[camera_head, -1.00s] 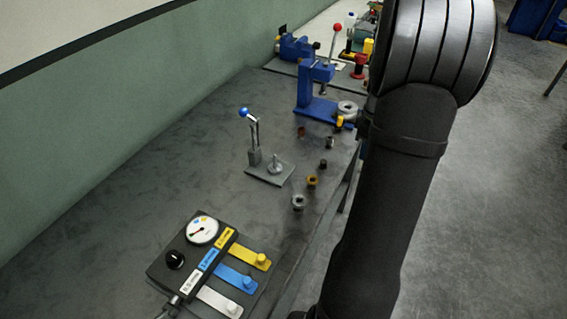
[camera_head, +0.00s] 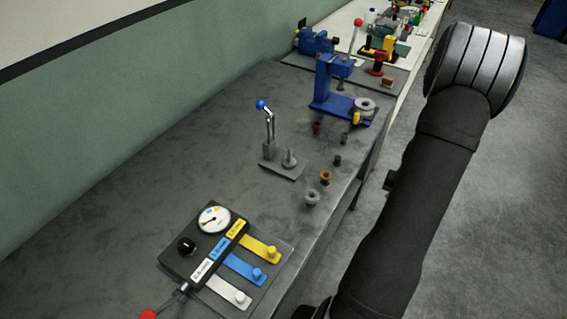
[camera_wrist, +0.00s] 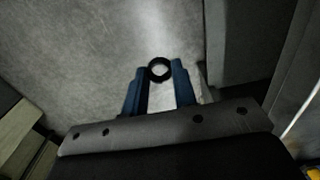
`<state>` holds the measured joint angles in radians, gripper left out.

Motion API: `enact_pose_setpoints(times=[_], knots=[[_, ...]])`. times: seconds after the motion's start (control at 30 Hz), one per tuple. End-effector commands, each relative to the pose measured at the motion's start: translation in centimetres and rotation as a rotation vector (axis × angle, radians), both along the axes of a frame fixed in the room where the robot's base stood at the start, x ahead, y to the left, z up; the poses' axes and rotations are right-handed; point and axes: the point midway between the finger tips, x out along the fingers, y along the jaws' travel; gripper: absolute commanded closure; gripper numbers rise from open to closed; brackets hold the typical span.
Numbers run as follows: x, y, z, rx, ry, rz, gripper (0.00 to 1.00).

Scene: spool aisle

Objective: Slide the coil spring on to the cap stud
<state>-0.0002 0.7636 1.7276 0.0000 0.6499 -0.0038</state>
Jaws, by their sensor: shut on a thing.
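In the wrist view my gripper (camera_wrist: 160,76) has two blue fingers closed on a dark ring-shaped part (camera_wrist: 159,60), seen end-on at the fingertips; it looks like the coil spring. Grey concrete-like floor shows through and around it. In the head view my gripper is hidden, and only my dark arm shows at the right, beyond the bench edge. I cannot tell for certain which part is the cap stud. An upright grey stud (camera_head: 289,158) stands on a small plate beside a blue-knobbed lever (camera_head: 268,130).
Small collars line the bench's right side, including a brass one (camera_head: 326,177) and a grey one (camera_head: 312,197). A blue press (camera_head: 325,85) stands behind them. A gauge box (camera_head: 205,240) with coloured tabs is at the front. The bench's left side (camera_head: 190,150) is clear.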

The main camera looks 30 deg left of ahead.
Motion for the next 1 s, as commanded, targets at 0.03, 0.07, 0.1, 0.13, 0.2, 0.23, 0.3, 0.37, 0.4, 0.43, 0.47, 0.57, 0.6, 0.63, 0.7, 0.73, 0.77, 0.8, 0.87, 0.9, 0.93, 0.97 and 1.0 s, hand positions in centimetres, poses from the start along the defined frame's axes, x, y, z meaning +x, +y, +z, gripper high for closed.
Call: enact_pose_setpoints(times=[0.03,0.07,0.1,0.13,0.2,0.23,0.3,0.37,0.4,0.43,0.47,0.57,0.6,0.63,0.7,0.73,0.77,0.8,0.87,0.9,0.93,0.97,1.0], knots=[[0.0,0.0,-0.1,0.000,0.000,-0.006,0.96],[0.0,-0.1,-0.1,0.000,0.000,-0.008,0.96],[0.0,0.0,-0.1,0.000,0.000,-0.008,0.96],[0.0,0.0,-0.1,0.000,0.000,-0.008,0.96],[0.0,0.0,-0.1,0.000,0.000,-0.007,0.96],[0.0,0.0,-0.1,0.000,0.000,-0.006,0.96],[0.0,0.0,-0.1,0.000,0.000,-0.006,0.96],[0.0,0.0,-0.1,0.000,0.000,-0.005,0.96],[0.0,0.0,-0.1,0.000,0.000,-0.005,0.96],[0.0,0.0,0.0,0.000,0.000,-0.005,0.96],[0.0,0.0,0.0,0.000,0.000,-0.005,0.96],[0.0,0.0,0.0,0.000,0.000,-0.004,0.96],[0.0,0.0,0.0,0.000,0.000,-0.004,0.96],[0.0,0.0,0.0,0.000,0.000,-0.004,0.96],[0.0,-0.2,0.0,0.000,0.000,-0.004,0.96],[0.0,-0.4,0.0,0.000,0.000,-0.004,0.96],[0.0,-0.6,0.0,0.000,0.000,-0.004,0.96],[0.1,-1.0,0.0,0.000,0.000,-0.004,0.96],[0.1,-1.6,0.0,0.000,0.000,-0.003,0.96],[0.2,-2.0,0.1,0.000,0.000,-0.002,0.96],[0.2,-2.3,0.1,0.000,0.000,0.000,0.96],[0.3,-2.6,0.2,0.000,0.000,0.003,0.96],[0.4,-3.1,0.3,0.000,0.000,0.009,0.96]])
